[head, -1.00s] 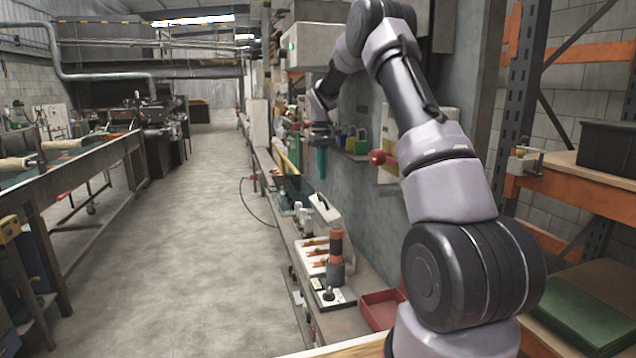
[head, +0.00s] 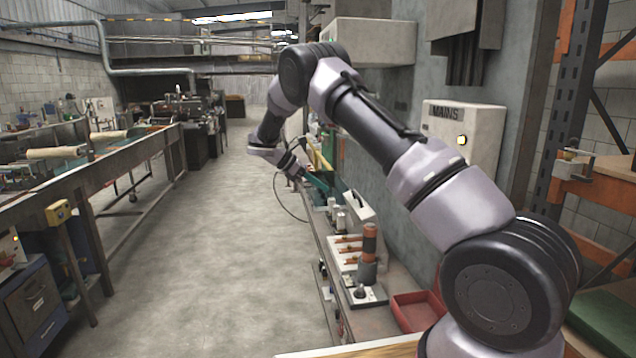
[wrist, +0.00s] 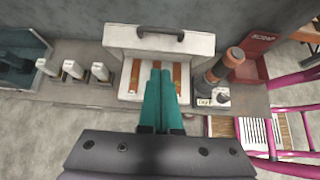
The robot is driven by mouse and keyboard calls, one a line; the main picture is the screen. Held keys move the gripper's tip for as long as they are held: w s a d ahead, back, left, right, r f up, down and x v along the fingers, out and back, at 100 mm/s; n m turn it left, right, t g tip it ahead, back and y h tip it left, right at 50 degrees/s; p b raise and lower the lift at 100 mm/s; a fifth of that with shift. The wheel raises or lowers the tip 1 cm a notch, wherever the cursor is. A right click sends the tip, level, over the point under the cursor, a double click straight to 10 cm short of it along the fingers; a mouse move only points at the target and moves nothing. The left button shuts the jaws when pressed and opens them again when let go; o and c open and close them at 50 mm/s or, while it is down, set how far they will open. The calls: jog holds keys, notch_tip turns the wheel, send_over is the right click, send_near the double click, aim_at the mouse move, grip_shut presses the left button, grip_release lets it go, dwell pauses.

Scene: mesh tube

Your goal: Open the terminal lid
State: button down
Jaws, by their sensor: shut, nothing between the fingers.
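The terminal is a pale box (wrist: 130,94) with brown strips inside, on the bench. Its white lid (wrist: 140,42) with a dark handle stands raised along the box's back side in the wrist view. In the head view the lid (head: 359,212) also stands tilted up behind the strips. My gripper (wrist: 160,72) has its teal fingers together and empty. In the wrist view they overlap the middle of the box, below the lid; I cannot tell their height above it. In the head view my gripper (head: 299,172) is beyond the box, its fingertips hard to make out.
White blocks (wrist: 74,70) stand left of the box. An orange-and-dark cylinder (wrist: 222,66) and a small switch panel (wrist: 213,97) sit right of it, then a red tray (wrist: 258,62). A MAINS box (head: 464,137) hangs on the wall. The floor aisle (head: 235,260) is clear.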

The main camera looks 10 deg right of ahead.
jog(key=d+f, duration=0.2)
jog(key=d, duration=0.6)
jog(key=shift+d+f, duration=0.15)
jog(key=shift+f, duration=0.25)
jog(key=shift+d+r+y, duration=0.35)
jog(key=shift+d, duration=0.25)
jog(key=shift+d+r+y, duration=0.3)
jog(key=shift+d+y, duration=0.05)
jog(key=shift+d, duration=0.2)
jog(key=d+r+y, duration=0.1)
jog(key=d+r, duration=0.1)
jog(key=d, duration=0.6)
jog(key=shift+d+y, duration=0.4)
